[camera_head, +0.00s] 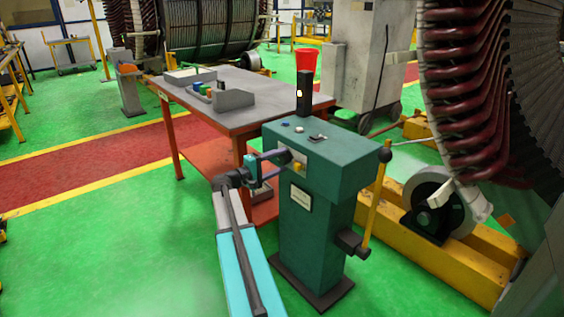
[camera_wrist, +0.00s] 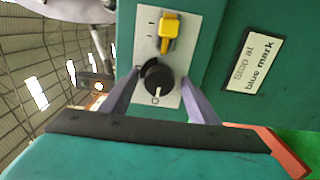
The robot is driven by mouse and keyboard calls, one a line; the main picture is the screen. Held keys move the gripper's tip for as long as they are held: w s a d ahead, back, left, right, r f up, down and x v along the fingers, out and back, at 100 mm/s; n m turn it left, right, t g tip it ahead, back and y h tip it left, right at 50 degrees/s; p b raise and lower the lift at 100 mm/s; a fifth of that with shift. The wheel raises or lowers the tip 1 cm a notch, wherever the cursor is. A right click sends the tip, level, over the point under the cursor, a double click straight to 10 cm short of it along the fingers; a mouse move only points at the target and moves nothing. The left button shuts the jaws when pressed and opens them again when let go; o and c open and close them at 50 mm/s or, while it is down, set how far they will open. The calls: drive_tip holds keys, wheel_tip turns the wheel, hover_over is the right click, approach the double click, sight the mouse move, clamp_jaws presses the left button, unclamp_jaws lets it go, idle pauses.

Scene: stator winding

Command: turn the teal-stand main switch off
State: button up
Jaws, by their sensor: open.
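The teal stand (camera_head: 318,230) is upright at the middle right of the head view. In the wrist view its side carries a pale plate (camera_wrist: 148,50) with a black rotary knob (camera_wrist: 158,90) and a yellow part (camera_wrist: 169,30) beyond it. The knob's white pointer line is toward an O mark at the plate's near end. My gripper (camera_wrist: 161,78) is open, with one finger on each side of the knob; I cannot tell whether they touch it. In the head view my gripper (camera_head: 272,163) is at the stand's left side, and the knob is hard to make out there.
A "Stop at blue mark" label (camera_wrist: 253,60) is beside the plate. A table with a grey top (camera_head: 240,104) stands behind the stand. A yellow lever (camera_head: 374,205) and a large stator (camera_head: 480,100) are on the right. Green floor (camera_head: 110,240) is clear at left.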

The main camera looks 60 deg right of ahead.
drive_tip(key=v, duration=1.3)
drive_tip(key=shift+a, duration=0.3)
drive_tip(key=shift+w, duration=0.1)
drive_tip(key=s+a+f+n+t+y, duration=0.1)
drive_tip(key=a+f+y, duration=0.2)
drive_tip(key=a+f, duration=0.7)
drive_tip(key=s+a+f+n+t+y, duration=0.1)
drive_tip(key=a+f+n+y, duration=0.15)
drive_tip(key=a+f, duration=0.75)
drive_tip(key=s+a+f+t+y, duration=0.1)
drive_tip(key=a+f+y, duration=0.25)
drive_tip(key=f, duration=1.25)
drive_tip(key=s+a+f+g+y, duration=0.1)
drive_tip(key=s+a+f+y, duration=0.2)
drive_tip(key=s+a+f, duration=0.5)
drive_tip(key=s+a+f+y, duration=0.2)
drive_tip(key=s+a+f, duration=0.25)
drive_tip(key=a, duration=0.75)
drive_tip(key=s+a+f+g+y, duration=0.1)
drive_tip(key=s+a+f+y, duration=0.2)
drive_tip(key=s+a+f, duration=0.5)
wheel_tip(320, 180, up, 17)
drive_tip(key=a+p, duration=0.2)
drive_tip(key=p, duration=1.2)
drive_tip(key=shift+a+r+g, duration=0.15)
drive_tip(key=shift+a+g, duration=0.2)
drive_tip(key=shift+g, duration=0.05)
drive_tip(key=shift+s, duration=0.1)
